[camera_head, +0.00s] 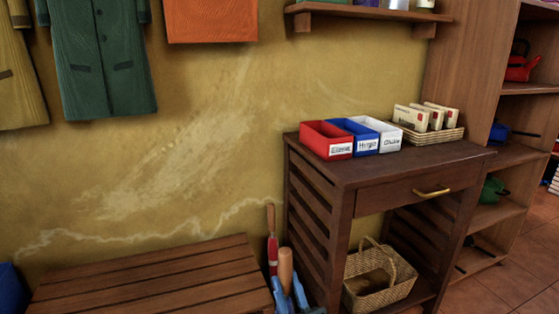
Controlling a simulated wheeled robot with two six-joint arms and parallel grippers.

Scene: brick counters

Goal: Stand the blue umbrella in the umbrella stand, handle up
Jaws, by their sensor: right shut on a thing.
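My right gripper (289,290) shows at the bottom edge, between the bench and the side table. Its blue-grey fingers are shut around a thick upright wooden handle (286,266), which I take for the handle of the blue umbrella. The handle's top points up. The umbrella's blue canopy cannot be made out below the fingers. A red umbrella (272,245) with a thin wooden handle stands upright just left of and behind it. The umbrella stand does not show; the spot below is cut off by the frame. My left gripper is not in view.
A slatted wooden bench (150,280) is close on the left. A dark side table (345,168) on the right bears small boxes, with a wicker basket (378,280) on its lower shelf. Coats (100,60) hang above on the wall. A blue thing (8,290) is at lower left.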

